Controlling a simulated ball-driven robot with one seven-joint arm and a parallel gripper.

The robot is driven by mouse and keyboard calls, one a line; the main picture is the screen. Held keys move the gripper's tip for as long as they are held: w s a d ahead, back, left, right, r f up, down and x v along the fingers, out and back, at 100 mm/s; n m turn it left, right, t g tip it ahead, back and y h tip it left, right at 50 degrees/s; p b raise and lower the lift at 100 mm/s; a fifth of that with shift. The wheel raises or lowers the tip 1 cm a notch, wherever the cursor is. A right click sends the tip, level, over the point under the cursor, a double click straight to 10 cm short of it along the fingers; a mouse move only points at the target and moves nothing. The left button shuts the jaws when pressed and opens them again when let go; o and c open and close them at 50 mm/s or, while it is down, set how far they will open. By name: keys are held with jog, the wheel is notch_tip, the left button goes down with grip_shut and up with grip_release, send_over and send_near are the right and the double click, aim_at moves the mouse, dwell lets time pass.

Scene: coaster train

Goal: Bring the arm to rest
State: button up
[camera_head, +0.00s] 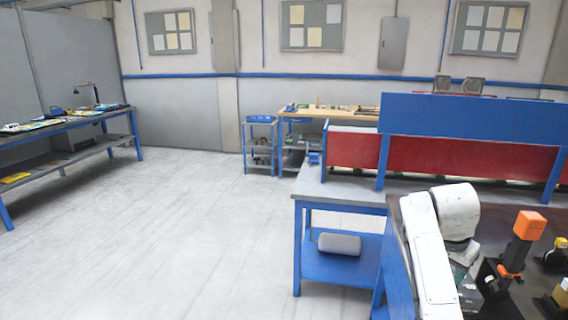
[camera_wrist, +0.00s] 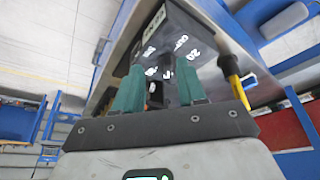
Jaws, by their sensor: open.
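My arm (camera_head: 428,250) is white and stands bent at the lower right in the head view, above the dark bench top. My gripper (camera_wrist: 160,82) shows in the wrist view with two green fingers apart. No object is visible between the fingertips. Beyond them is a dark box (camera_wrist: 178,35) with white lettering; I cannot tell how far it is from the fingers. In the head view the gripper is mostly hidden by the arm.
An orange block (camera_head: 529,225) stands on a black holder right of my arm. A grey-topped blue table (camera_head: 340,188) is in front, with a blue-and-red panel (camera_head: 460,125) behind. The pale floor (camera_head: 150,215) at left is clear. A workbench (camera_head: 60,128) stands far left.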

jog(key=s+a+f+n+y, duration=0.1)
jog(key=s+a+f+n, duration=0.25)
jog(key=s+f, duration=0.65)
jog(key=s+a+f+n+y, duration=0.1)
jog(key=s+a+f+n, duration=0.3)
jog(key=s+f, duration=0.55)
jog(key=s+a+f+n, duration=0.1)
jog(key=s+a+n, duration=0.1)
jog(key=s, duration=0.9)
jog(key=s+a+f+n+y, duration=0.1)
jog(key=s+a, duration=0.4)
jog(key=s, duration=0.6)
jog(key=shift+n+g+y, duration=0.3)
jog(key=shift+n+g, duration=0.1)
jog(key=shift+n, duration=0.25)
